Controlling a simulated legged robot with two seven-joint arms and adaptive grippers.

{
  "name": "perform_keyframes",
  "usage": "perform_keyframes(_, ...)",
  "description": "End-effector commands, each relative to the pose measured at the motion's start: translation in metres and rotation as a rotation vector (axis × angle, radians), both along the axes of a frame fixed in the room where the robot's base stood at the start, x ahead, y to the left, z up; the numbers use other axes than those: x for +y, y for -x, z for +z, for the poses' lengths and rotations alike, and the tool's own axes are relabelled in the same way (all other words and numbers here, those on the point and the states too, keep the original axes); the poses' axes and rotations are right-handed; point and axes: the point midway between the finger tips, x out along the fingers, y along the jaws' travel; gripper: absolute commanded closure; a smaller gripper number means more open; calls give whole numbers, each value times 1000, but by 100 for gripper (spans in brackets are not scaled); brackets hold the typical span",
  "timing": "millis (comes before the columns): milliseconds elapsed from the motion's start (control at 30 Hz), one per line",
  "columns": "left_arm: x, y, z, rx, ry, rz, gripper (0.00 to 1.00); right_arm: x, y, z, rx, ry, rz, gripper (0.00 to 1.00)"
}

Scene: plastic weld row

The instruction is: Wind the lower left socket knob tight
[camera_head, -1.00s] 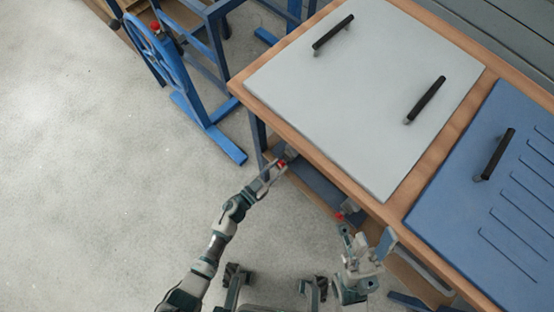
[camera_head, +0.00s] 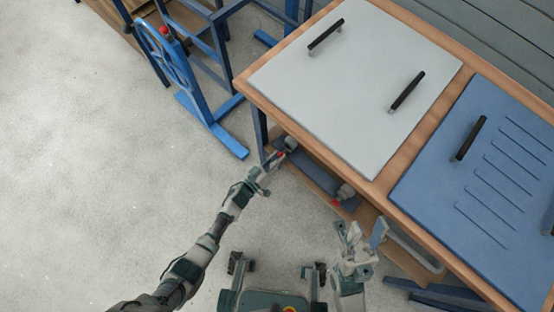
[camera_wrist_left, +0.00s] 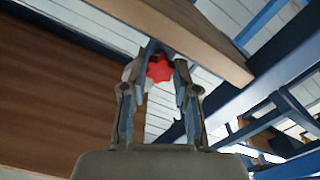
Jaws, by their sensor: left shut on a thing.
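A red knob (camera_head: 281,154) sits on a grey socket (camera_head: 291,143) under the left part of the bench's front edge. My left gripper (camera_head: 276,160) reaches it from below left and is shut on the knob. In the left wrist view the red knob (camera_wrist_left: 160,68) shows between the two fingertips, which partly cover it. A second grey socket (camera_head: 346,191) with a red knob (camera_head: 336,202) is further right along the bench. My right gripper (camera_head: 364,238) is near that second socket, with its fingers apart and nothing seen between them.
The wooden bench (camera_head: 376,183) carries a pale grey panel (camera_head: 350,90) and a blue panel (camera_head: 430,170) with black handles. A blue handwheel stand (camera_head: 185,80) is at the upper left. The floor (camera_head: 80,170) at left is clear.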

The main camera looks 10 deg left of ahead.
Motion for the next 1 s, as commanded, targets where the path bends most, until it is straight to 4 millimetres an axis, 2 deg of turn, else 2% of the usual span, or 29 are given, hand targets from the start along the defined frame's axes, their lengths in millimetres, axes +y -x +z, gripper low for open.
perform_keyframes(300,3,-2,1,63,86,5,100,0,2,3,4,-1,0,60)
perform_keyframes(767,3,-3,0,74,100,6,100,0,3,2,6,-2,1,60)
perform_keyframes(800,3,-3,0,74,100,6,66,0,3,2,6,-3,0,60)
perform_keyframes(900,3,-2,0,73,99,5,45,0,3,2,7,-3,0,60)
perform_keyframes(1000,2,-2,0,74,100,4,45,0,3,2,8,-2,1,60)
